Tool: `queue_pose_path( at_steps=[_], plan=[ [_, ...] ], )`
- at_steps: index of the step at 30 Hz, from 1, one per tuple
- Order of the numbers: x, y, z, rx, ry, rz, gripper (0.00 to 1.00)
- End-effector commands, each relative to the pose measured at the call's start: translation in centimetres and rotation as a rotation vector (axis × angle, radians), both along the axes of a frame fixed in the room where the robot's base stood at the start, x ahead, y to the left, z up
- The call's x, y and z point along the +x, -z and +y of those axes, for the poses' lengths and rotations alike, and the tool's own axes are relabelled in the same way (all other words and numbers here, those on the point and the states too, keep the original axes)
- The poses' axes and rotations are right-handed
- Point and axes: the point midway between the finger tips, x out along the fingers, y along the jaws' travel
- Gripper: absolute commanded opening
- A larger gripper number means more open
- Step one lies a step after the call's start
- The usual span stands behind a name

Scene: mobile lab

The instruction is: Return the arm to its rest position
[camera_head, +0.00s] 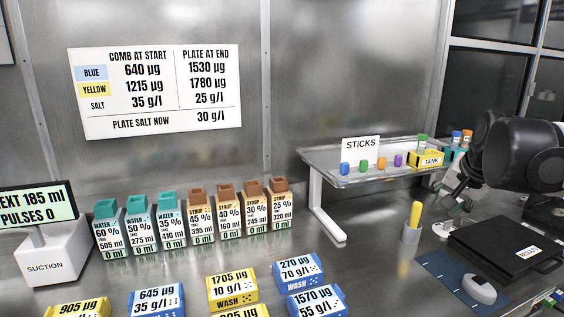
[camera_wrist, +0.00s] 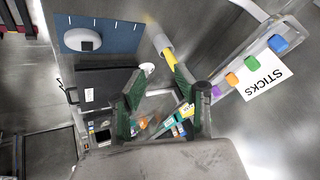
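My dark arm (camera_head: 520,150) reaches in from the right edge of the head view, raised above the right part of the bench. My gripper (camera_wrist: 159,80) shows in the wrist view with its two green-padded fingers spread apart. I see nothing held between them. In the head view the arm's bulk makes the fingers hard to make out. The gripper hangs near the right end of the shelf marked STICKS, over the area of the yellow TANK box (camera_head: 426,159).
The STICKS shelf (camera_head: 340,180) carries small coloured blocks. Below stand a yellow-handled tool in a grey holder (camera_head: 411,235), a black flat case (camera_head: 505,248) and a white device (camera_head: 479,289) on a blue mat (camera_head: 440,268). Labelled bottles (camera_head: 198,220) and the SUCTION unit (camera_head: 50,255) stand left.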

Motion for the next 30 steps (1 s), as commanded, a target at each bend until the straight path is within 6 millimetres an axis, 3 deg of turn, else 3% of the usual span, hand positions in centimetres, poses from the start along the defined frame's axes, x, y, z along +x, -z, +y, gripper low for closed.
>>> queue_pose_path(
  at_steps=[1,6,15,22,30],
  plan=[
    [-1.2,0.3,2.3,-0.019,-0.047,0.005,0.30],
    [-5.2,1.7,8.3,-0.090,-0.199,0.019,0.30],
    [-13.0,5.8,16.6,-0.217,-0.465,0.033,0.30],
    [-17.8,9.3,20.2,-0.299,-0.627,0.033,0.30],
    [-19.6,10.8,21.2,-0.334,-0.691,0.033,0.30]
  ],
)
